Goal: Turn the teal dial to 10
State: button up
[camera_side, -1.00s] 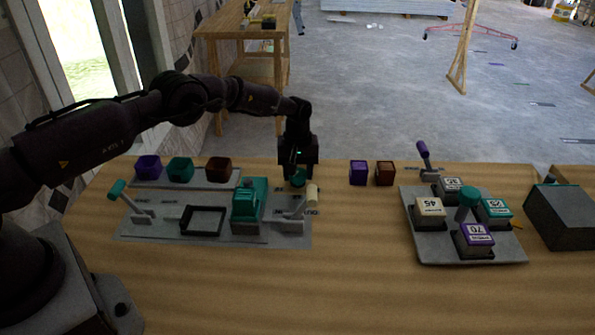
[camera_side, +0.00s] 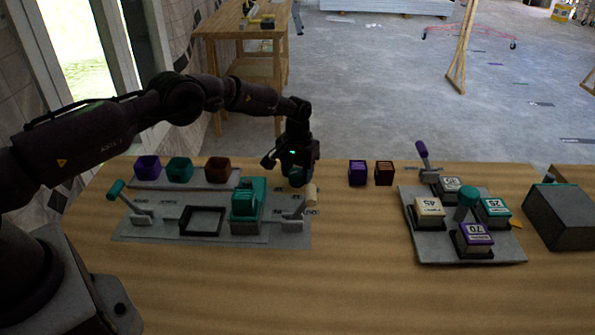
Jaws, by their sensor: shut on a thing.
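The teal dial (camera_side: 298,181) is at the back right corner of the grey panel (camera_side: 165,233), mostly hidden under my gripper. My gripper (camera_side: 297,175) points down and is shut on the dial. Its scale and the number it points to are too small and covered to read.
Close by are a cream-handled lever (camera_side: 311,194) and a teal block (camera_side: 248,200). Two more cubes (camera_side: 358,172) stand right of my gripper. A panel with numbered blocks (camera_side: 430,213) is further right.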

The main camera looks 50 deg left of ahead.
aim_at(298, 171)
dwell(0.3)
jog(key=o, duration=0.9)
jog(key=shift+r, duration=0.1)
notch_tip(298, 171, up, 13)
jog(key=shift+f, duration=0.1)
